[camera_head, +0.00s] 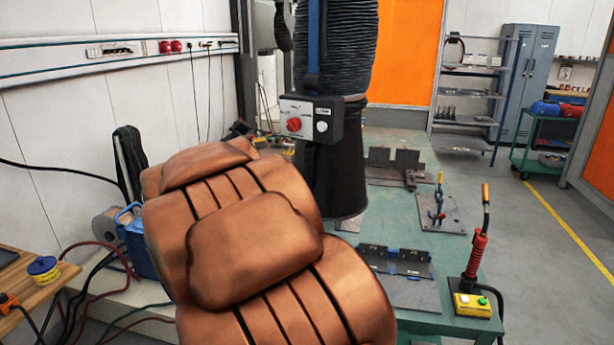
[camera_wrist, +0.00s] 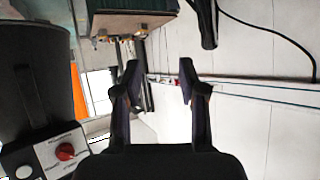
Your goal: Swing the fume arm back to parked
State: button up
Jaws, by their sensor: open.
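The fume arm (camera_head: 340,45) hangs over the green bench in the head view, with a black ribbed hose and a dark round hood (camera_head: 336,180). A control box (camera_head: 308,120) with a red knob and a white button sits on its front. In the wrist view the hood (camera_wrist: 45,65) and its control box (camera_wrist: 45,152) stand at the left edge. My gripper (camera_wrist: 159,82) is open and empty in the wrist view, with the hood to the left of its fingers and apart from them. In the head view my copper-coloured arm hides most or all of the gripper.
The green bench (camera_head: 398,222) holds fixture plates (camera_head: 400,277), a blue clamp (camera_head: 437,212) and a red-handled torch (camera_head: 477,255). A wall rail (camera_head: 120,50) with sockets and hanging cables runs along the left. Open floor (camera_head: 545,270) lies to the right.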

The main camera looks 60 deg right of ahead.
jog(key=s+d+m+h+b, duration=0.25)
jog(key=d+h, duration=0.25)
jog(key=d, duration=0.6)
jog(key=m+g+h+b, duration=0.1)
jog(key=m+g+h, duration=0.3)
jog(key=g+h, duration=0.15)
send_near(307, 164)
jog(key=x, duration=0.2)
jog(key=shift+p+x, duration=0.5)
jog(key=shift+x, duration=3.3)
grip_shut()
